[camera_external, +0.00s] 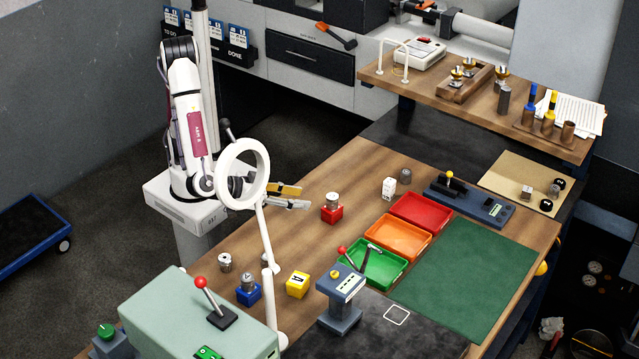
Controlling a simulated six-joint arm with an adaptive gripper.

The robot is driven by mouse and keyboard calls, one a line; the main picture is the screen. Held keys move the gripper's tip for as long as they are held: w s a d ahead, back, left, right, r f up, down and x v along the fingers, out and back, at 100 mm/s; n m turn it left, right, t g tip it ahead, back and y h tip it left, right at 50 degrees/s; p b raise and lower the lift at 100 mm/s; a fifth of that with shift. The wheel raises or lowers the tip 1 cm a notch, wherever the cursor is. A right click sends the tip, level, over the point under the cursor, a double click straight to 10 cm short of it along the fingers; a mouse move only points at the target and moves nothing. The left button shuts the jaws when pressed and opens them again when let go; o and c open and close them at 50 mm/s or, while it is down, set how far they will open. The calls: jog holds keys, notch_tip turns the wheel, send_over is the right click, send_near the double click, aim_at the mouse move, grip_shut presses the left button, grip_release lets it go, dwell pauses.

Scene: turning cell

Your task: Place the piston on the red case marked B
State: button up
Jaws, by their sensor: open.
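A small red case (332,214) stands on the wooden bench; its marking is too small to read. A silver cylindrical part, which looks like the piston (333,199), sits upright on top of the red case. My gripper (305,197) is open and empty, its fingers pointing right, to the left of the red case and apart from it in the picture. A yellow case (297,285) with a black mark like an A has nothing on top. A blue case (248,294) carries another silver metal part (248,280).
A white ring lamp (243,172) on a stalk stands in front of my arm. A loose metal part (225,262) lies at left. Red (447,222), orange and green trays, a white block (389,188) and a grey cylinder (405,176) are to the right. Bench around the red case is clear.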

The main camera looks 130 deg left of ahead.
jog(key=w+d+r+m+t+h, duration=0.3)
jog(key=w+d+r+t+h, duration=0.2)
jog(key=w+r+h, duration=0.15)
jog(key=s+d+r+m+h, duration=0.4)
jog(key=d+r+m+h, duration=0.1)
jog(key=d+r+h, duration=0.15)
jog(key=s+a+f+m+g, duration=0.1)
jog(key=s+a+f+g, duration=0.1)
jog(key=s+a, duration=0.2)
jog(key=s+a+f+m+g+y, duration=0.1)
jog(key=s+a+f+g, duration=0.1)
jog(key=s, duration=0.9)
jog(key=s+a+f+m+g+y, duration=0.1)
jog(key=s+a+f+m+g, duration=0.1)
jog(key=s+a, duration=0.3)
jog(key=s+f, duration=0.1)
jog(key=s, duration=0.2)
jog(key=shift+s+a+f+g, duration=0.25)
jog(key=shift+a+f+g, duration=0.05)
jog(key=shift+a, duration=0.1)
